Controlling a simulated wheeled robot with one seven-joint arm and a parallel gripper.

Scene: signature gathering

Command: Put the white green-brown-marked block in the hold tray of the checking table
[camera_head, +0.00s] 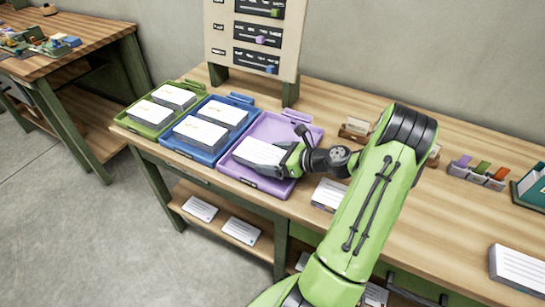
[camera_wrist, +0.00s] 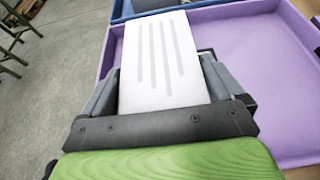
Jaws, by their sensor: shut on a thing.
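My gripper (camera_head: 284,158) is shut on a white block (camera_head: 258,152) over the purple tray (camera_head: 303,133) on the checking table. In the wrist view, the block (camera_wrist: 158,35) lies between the two fingers of my gripper (camera_wrist: 160,80), with grey stripes on its upper face. No green-brown mark can be made out on it. The purple tray (camera_wrist: 265,50) shows beneath and to its right; I cannot tell whether the block touches the tray floor. No other block shows in the purple tray. Which tray is the hold tray cannot be read.
A blue tray (camera_head: 190,151) and a green tray (camera_head: 148,128), each with two white blocks, stand left of the purple one. A board with sliders (camera_head: 255,45) stands behind. Another white block (camera_head: 329,194) lies right of the purple tray. Small holders (camera_head: 476,175) stand further right.

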